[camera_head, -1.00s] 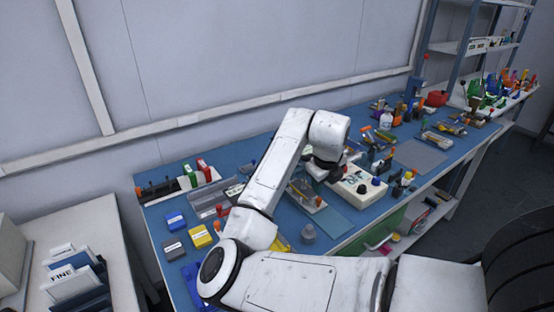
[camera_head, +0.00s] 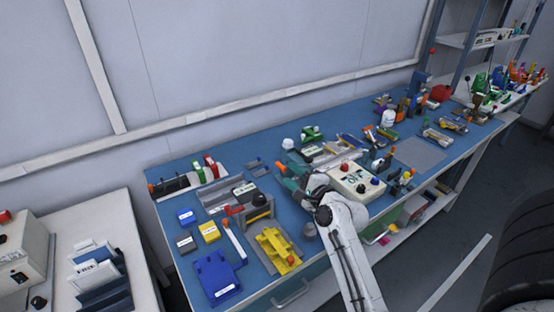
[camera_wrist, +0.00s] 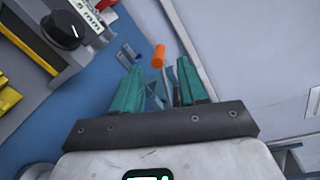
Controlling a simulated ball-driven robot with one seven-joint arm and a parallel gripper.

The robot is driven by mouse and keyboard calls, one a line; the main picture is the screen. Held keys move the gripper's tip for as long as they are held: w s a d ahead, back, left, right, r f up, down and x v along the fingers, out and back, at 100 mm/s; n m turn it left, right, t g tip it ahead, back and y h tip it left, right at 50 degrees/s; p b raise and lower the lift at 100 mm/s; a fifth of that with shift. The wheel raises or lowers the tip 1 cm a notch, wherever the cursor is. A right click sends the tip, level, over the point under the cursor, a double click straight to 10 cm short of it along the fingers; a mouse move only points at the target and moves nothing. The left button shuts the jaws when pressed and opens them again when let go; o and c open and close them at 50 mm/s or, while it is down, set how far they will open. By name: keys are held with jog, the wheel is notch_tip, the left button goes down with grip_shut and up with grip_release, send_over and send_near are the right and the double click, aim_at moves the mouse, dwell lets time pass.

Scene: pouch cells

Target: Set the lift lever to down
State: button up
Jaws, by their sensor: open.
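A lever-like part with an orange tip (camera_wrist: 159,56) and a thin grey shaft shows in the wrist view, between and just beyond my fingers. Its orange end also shows in the head view (camera_head: 281,167), close to the fingertips. I cannot tell for sure that it is the lift lever, nor which setting it is at. My gripper (camera_wrist: 158,78) is open, with two teal fingers apart and nothing clearly held. In the head view my gripper (camera_head: 287,178) is low over the blue bench, left of the control box; my wrist hides part of that spot.
A white control box (camera_head: 356,184) with knobs stands right of my gripper. A yellow fixture (camera_head: 277,250), a blue tray (camera_head: 216,277) and several small boxes lie to the left. In the wrist view a black dial (camera_wrist: 63,30) is at upper left.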

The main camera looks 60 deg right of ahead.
aim_at(281, 167)
jog(key=w+d, duration=0.1)
jog(key=w, duration=0.1)
jog(key=w+d+m+p, duration=0.1)
jog(key=w, duration=0.1)
jog(key=w+d+m+h, duration=0.1)
jog(key=w+d, duration=0.1)
jog(key=w, duration=0.1)
jog(key=shift+f+t, duration=0.3)
jog(key=shift+f, duration=0.1)
jog(key=shift+s, duration=0.1)
jog(key=shift+c, duration=0.4)
grip_shut()
dwell(0.3)
